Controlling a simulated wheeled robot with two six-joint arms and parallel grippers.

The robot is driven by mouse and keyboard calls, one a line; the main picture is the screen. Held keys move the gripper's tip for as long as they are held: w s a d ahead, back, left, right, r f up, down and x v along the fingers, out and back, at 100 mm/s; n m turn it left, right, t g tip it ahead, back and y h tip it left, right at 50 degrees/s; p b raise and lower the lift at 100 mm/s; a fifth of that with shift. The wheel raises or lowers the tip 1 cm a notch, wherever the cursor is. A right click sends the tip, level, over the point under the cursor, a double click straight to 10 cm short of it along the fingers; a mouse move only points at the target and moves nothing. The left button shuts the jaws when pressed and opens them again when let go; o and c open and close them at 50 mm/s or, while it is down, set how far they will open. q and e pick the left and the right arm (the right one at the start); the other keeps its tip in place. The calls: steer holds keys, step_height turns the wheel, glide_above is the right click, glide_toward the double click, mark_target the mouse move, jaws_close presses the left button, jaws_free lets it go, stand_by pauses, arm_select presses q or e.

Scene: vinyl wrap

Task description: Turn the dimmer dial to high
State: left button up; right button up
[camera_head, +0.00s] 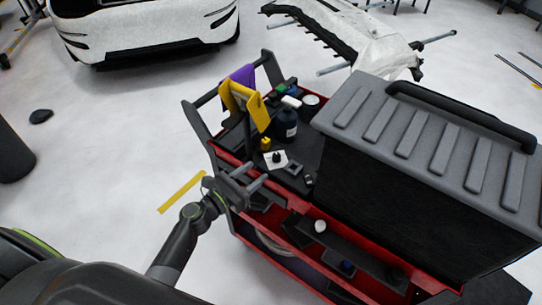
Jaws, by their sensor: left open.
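The dimmer looks like a small white plate (269,164) with a black dial (277,157) on it, on the top shelf of a red and black cart (222,153). The dial is small, and its setting cannot be read. My left gripper (251,178) comes in from the lower left. It is open and empty at the cart's near edge, to the lower left of the dial and apart from it in the picture. My right gripper is not in view.
A large grey-lidded black box (400,165) fills the cart's right side. Yellow (243,103) and purple (238,79) cloths hang at the back left. A dark bottle (287,124) stands behind the dial. Open floor lies left of the cart.

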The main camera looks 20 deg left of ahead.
mark_target(273, 157)
arm_select(q)
steer(key=x, duration=0.7)
steer(key=shift+w+d, duration=0.1)
steer(key=shift+w, duration=0.1)
steer(key=shift+c, duration=0.3)
steer(key=c, duration=0.9)
steer(key=shift+w+a+f+m+g+h+b, duration=0.15)
steer(key=shift+m+g+h+b, duration=0.2)
steer(key=shift+h, duration=0.3)
steer(key=shift+a+m+g+h+b, duration=0.1)
steer(key=shift+m+g+h, duration=0.25)
steer(key=shift+m+h, duration=0.25)
steer(key=shift+m+g+h+b, duration=0.4)
steer(key=shift+m+g+h, duration=0.2)
steer(key=shift+h, duration=0.15)
steer(key=o, duration=1)
steer(key=shift+c, duration=0.2)
